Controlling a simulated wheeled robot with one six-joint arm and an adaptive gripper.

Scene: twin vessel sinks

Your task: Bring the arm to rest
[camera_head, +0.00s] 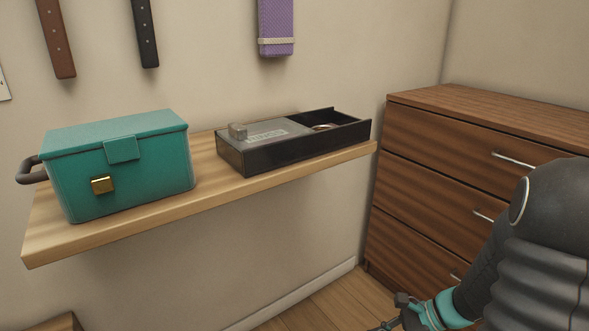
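My arm comes in from the lower right, dark grey with a ribbed sleeve and a teal band near its end. My gripper (398,316) is at the bottom edge, in front of the dresser and below the shelf. It is only partly in frame; its fingertips are cut off or too small to read, so I cannot tell whether it is open or shut. No object shows in it. It appears apart from the shelf and the dresser.
A wooden wall shelf (75,245) holds a teal lidded box (140,185) with a gold clasp and a black box (285,155) with a sliding-type cover partly open. A wooden dresser (425,135) stands at right. Straps (57,40) hang above. The floor (325,305) shows below.

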